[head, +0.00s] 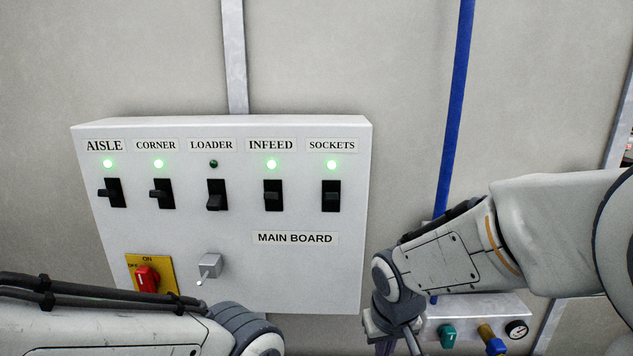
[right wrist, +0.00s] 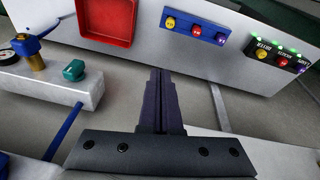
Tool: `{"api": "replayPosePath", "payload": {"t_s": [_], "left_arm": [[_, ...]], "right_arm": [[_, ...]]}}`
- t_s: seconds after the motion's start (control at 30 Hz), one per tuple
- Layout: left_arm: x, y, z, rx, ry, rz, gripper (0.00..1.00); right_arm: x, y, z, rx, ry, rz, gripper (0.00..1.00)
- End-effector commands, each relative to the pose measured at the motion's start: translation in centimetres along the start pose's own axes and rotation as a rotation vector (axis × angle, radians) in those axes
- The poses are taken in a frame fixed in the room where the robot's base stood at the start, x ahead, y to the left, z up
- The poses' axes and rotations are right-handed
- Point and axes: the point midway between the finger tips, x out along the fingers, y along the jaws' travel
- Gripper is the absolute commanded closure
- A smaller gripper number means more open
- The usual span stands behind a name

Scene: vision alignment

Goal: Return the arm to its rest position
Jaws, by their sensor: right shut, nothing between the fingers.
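My right arm (head: 450,255) comes in from the right in the head view, its wrist low and right of the main board. My right gripper (right wrist: 160,75) is shut and empty in the right wrist view, its dark fingers together and apart from the panels beyond. In the head view only part of it shows at the bottom edge. My left arm (head: 110,325) crosses the lower left of the head view, in front of the board's bottom edge. My left gripper is out of the picture.
The white main board (head: 220,290) has several black switches. The LOADER lamp (head: 213,164) is dark and the others glow green. A red rotary switch (head: 147,278) and a small toggle (head: 207,267) sit below. A valve box (head: 490,305) with a teal knob (right wrist: 74,70) stands near my right wrist.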

Motion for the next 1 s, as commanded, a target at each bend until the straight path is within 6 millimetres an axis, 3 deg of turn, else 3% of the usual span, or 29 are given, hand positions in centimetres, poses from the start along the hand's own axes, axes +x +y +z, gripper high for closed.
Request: {"api": "replayPosePath", "payload": {"t_s": [0.2,0.5,0.77,1.0], "left_arm": [[0.0,0.0,0.0,0.000,0.000,0.000,0.50],[0.0,0.0,0.0,0.000,0.000,0.000,0.50],[0.0,0.0,0.0,0.000,0.000,0.000,0.50],[0.0,0.0,0.0,0.000,0.000,0.000,0.50]], "right_arm": [[2.1,3.4,3.5,0.078,-0.014,-0.026,1.00],[3.5,5.7,6.9,0.147,-0.013,-0.035,1.00],[1.8,1.8,7.3,0.026,-0.037,-0.074,1.00],[-0.6,-2.7,9.3,-0.132,-0.078,-0.122,1.00]]}}
